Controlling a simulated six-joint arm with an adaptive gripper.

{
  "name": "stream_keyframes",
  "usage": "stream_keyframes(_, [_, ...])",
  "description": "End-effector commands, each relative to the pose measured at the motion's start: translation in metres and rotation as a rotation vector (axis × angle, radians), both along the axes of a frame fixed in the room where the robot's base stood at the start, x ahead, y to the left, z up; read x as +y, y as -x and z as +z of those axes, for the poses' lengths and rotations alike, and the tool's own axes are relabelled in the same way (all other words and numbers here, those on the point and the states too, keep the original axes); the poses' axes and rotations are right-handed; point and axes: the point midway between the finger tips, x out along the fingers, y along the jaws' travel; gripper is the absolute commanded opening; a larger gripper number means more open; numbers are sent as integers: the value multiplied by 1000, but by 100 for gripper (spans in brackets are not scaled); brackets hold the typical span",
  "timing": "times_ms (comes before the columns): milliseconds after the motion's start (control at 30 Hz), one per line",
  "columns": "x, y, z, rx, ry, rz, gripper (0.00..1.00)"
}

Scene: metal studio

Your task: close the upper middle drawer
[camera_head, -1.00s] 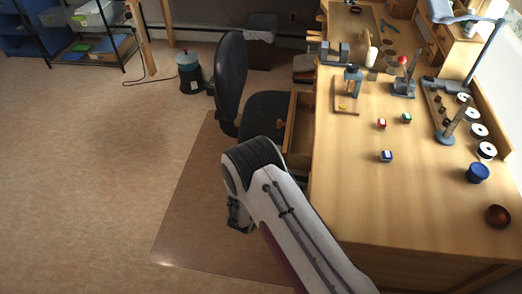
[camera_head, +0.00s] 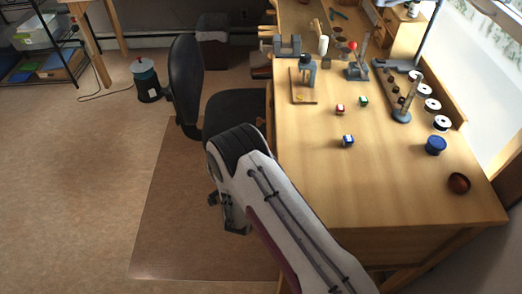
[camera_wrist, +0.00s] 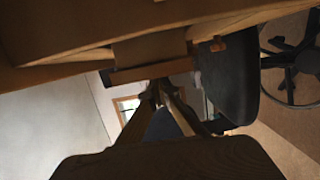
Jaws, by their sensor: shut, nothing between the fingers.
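The drawer (camera_head: 269,103) is a wooden drawer at the left side of the bench. In the head view only a narrow strip of it sticks out past the bench edge, beside the chair seat; my arm hides the part nearer the camera. In the wrist view wooden panels that seem to be the drawer (camera_wrist: 150,72) and bench underside fill the top. My gripper (camera_wrist: 158,92) appears as dark, narrow shapes close together just below that wood, shut and empty. Whether it touches the drawer cannot be told. In the head view my arm hides its fingertips.
A dark office chair (camera_head: 236,108) stands close against the bench's left side, beside my arm. The wooden bench top (camera_head: 310,190) carries small colored blocks, spools (camera_head: 436,145) and tools. Open floor (camera_head: 70,200) lies to the left.

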Motion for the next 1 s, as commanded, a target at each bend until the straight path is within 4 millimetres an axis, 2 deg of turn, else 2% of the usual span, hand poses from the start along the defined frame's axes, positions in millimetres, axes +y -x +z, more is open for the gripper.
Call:
stream_keyframes(233, [10,0,0,-1,-1,1,0])
stream_keyframes(567, [41,0,0,0,-2,3,0])
stream_keyframes(1000, [54,51,0,1,2,4,0])
